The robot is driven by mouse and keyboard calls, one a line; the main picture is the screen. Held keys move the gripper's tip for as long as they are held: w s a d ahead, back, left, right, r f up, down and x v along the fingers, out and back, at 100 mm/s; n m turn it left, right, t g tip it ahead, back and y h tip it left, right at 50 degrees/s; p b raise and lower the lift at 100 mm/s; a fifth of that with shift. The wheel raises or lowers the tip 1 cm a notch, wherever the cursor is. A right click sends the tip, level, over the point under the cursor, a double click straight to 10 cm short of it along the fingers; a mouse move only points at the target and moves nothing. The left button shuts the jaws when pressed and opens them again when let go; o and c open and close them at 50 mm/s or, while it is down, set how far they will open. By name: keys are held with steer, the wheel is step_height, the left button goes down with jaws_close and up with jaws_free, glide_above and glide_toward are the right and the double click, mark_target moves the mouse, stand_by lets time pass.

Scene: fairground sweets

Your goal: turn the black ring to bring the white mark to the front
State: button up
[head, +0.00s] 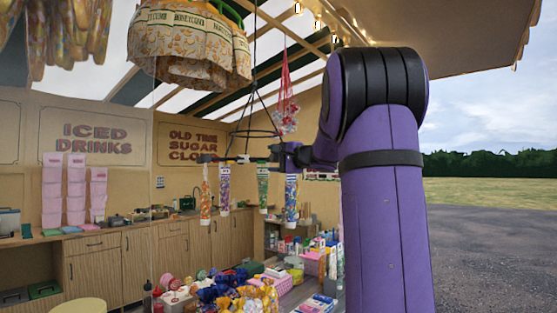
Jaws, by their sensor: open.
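The black ring (254,135) hangs from the roof frame on thin dark cords. It is seen nearly edge-on, as a thin flat oval. Several colourful hanging tubes (223,187) hang below it in a row. A small whitish patch shows just under the ring, among dark fittings above the tubes; I cannot tell whether it is the white mark. My gripper (275,152), at the end of my purple arm, is open at the lower right side of the ring. It is small and dark here, and I cannot tell whether it touches the ring or a tube.
A patterned canopy of printed bags (192,50) hangs at upper left, and a red net bag (285,98) hangs behind the ring. Below are a crowded sweets counter (240,290) and wooden cabinets (95,268). My arm hides much of the right side; open ground lies beyond.

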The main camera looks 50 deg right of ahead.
steer(key=c, duration=0.7)
steer(key=shift+w+d, duration=0.3)
steer(key=shift+d, duration=3.55)
steer(key=shift+w+d, duration=0.35)
steer(key=shift+d, duration=3.5)
steer(key=shift+w+d, duration=0.3)
steer(key=shift+d, duration=3.55)
